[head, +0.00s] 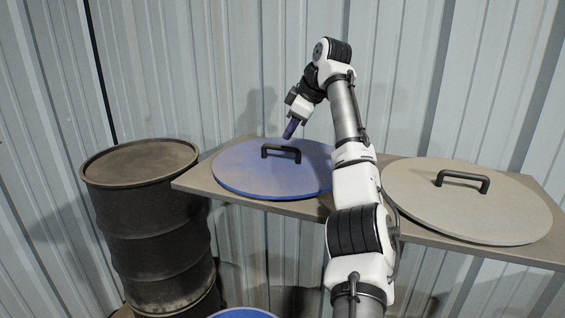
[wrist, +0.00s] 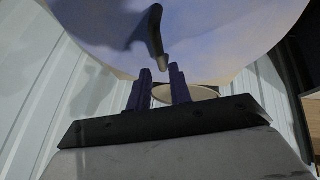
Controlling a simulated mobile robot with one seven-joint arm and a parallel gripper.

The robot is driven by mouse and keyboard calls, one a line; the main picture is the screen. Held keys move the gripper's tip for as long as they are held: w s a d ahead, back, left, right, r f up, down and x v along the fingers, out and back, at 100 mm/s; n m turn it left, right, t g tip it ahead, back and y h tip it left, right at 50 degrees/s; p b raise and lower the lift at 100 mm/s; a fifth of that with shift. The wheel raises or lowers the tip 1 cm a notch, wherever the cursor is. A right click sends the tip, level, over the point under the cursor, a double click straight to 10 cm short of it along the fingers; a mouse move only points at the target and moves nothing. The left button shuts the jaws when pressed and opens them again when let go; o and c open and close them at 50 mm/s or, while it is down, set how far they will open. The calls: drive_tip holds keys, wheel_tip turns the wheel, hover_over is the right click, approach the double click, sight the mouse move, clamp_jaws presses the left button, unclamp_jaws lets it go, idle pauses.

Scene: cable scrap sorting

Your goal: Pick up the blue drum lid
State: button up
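The blue drum lid (head: 238,178) lies flat on the shelf, a round disc with a black bar handle (head: 281,149) standing up at its middle. My arm hides the lid's right edge.
The grey shelf (head: 310,208) also carries a beige lid (head: 430,213) with a black handle at the right. A dark, worn drum (head: 150,230) stands left of the shelf. Part of a blue rounded top (head: 243,313) shows at the bottom. A corrugated wall (head: 220,70) stands behind.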

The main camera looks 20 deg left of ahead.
sight(281, 147)
drive_tip(key=shift+p+x, duration=1.1)
drive_tip(key=shift+x, duration=2.9)
clamp_jaws()
drive_tip(key=shift+r, duration=0.1)
